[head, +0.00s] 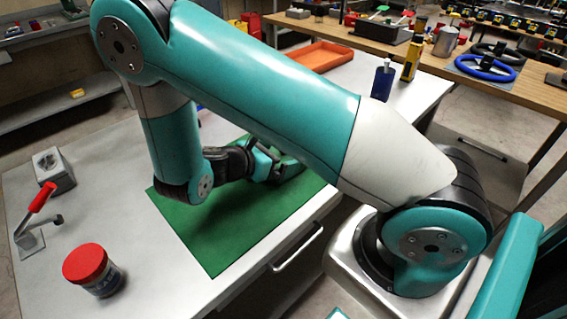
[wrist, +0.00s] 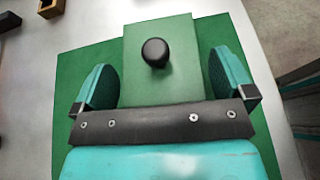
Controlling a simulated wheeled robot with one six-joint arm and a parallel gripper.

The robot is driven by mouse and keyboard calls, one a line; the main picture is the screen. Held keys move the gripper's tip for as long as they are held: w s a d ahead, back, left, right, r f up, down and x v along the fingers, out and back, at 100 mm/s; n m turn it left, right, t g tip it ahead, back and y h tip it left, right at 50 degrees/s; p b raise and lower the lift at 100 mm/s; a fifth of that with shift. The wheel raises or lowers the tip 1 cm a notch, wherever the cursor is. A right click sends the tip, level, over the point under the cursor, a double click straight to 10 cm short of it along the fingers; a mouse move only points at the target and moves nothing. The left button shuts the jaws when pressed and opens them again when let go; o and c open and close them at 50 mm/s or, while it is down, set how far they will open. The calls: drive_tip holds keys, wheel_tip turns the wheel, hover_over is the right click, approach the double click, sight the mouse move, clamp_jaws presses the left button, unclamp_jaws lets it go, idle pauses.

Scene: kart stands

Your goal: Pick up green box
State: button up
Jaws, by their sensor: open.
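In the wrist view, the green box (wrist: 160,86) is a paler green block with a round black knob (wrist: 155,52) on top. It sits over the darker green mat (wrist: 80,55). My gripper (wrist: 162,66) is open, with one teal finger to the left and one to the right of the box. A gap shows on each side, so neither finger seems to touch it. In the head view, my gripper (head: 276,167) is low over the green mat (head: 225,240), and my arm hides much of that area. I cannot make out the box clearly there.
On the grey worktop stand a red-lidded jar (head: 93,270), a red-handled clamp (head: 38,212) and a grey block (head: 53,171). An orange tray (head: 318,56) and a blue bottle (head: 382,81) are at the back. A wooden bench (head: 400,50) stands behind.

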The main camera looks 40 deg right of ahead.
drive_tip(key=shift+d+f, duration=0.1)
drive_tip(key=shift+d, duration=0.15)
drive_tip(key=c, duration=0.8)
